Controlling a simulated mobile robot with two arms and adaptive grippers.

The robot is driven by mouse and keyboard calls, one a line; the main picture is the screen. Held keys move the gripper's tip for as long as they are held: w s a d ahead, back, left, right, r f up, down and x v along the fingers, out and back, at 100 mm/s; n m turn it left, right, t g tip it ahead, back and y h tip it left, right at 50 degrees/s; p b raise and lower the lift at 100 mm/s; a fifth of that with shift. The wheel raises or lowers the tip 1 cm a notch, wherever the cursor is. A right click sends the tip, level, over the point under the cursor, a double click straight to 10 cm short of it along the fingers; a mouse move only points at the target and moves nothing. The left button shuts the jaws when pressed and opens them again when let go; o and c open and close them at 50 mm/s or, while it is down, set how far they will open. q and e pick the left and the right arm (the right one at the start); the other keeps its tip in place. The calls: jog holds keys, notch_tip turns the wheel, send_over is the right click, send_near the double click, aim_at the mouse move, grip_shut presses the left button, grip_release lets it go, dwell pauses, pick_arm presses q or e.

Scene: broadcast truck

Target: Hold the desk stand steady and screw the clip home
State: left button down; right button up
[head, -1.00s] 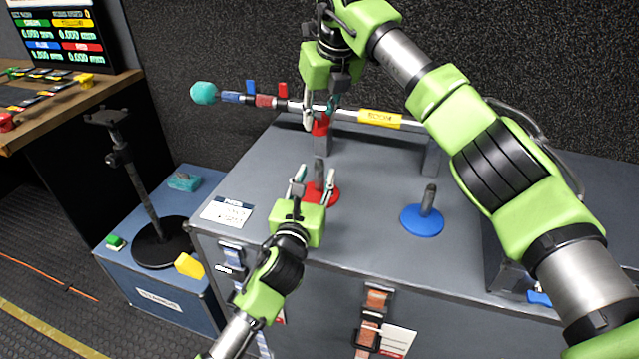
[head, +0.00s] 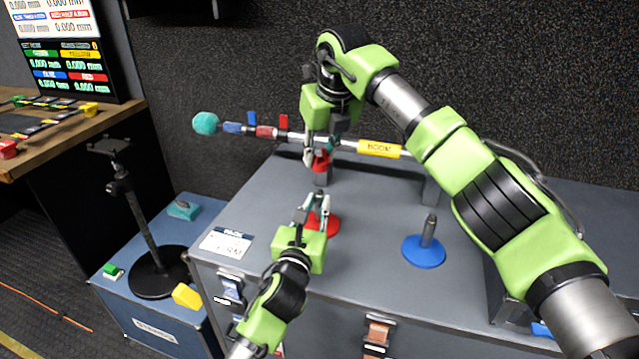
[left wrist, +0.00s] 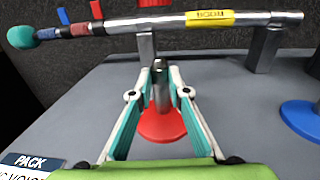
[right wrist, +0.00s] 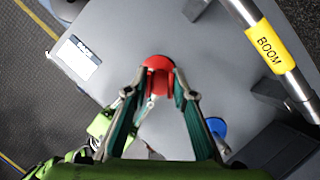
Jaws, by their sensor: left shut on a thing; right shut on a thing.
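The red desk stand (head: 329,225) stands on the grey case top, a round red base with a grey post. My left gripper (head: 313,204) is shut on the post; the left wrist view shows the post (left wrist: 161,95) between its fingers, with the base (left wrist: 163,126) below. The red clip (head: 321,161) is in my right gripper (head: 319,152), which is shut on it above the stand. In the left wrist view the clip (left wrist: 154,3) is cut off at the top edge, with a gap down to the post. In the right wrist view red shows at the fingertips (right wrist: 160,82); clip and base merge there.
A boom pole with a yellow label (head: 380,149) lies on grey supports behind the stand. A blue stand (head: 424,251) is to the right. A white card (head: 226,242) lies at the left edge. A black stand (head: 157,271) is on the blue case at left.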

aim_at(321, 163)
jog(key=shift+f, duration=1.8)
jog(key=shift+f, duration=0.9)
jog(key=shift+f, duration=0.6)
jog(key=m+h, duration=0.1)
jog(key=m, duration=0.3)
jog(key=shift+a+m+h, duration=0.1)
jog(key=shift+m+h, duration=0.2)
jog(key=shift+h, duration=0.1)
jog(key=m+h, duration=0.1)
jog(key=m, duration=0.1)
jog(key=m+h, duration=0.1)
jog(key=m, duration=0.2)
jog(key=shift+m, duration=0.3)
jog(key=o, duration=1)
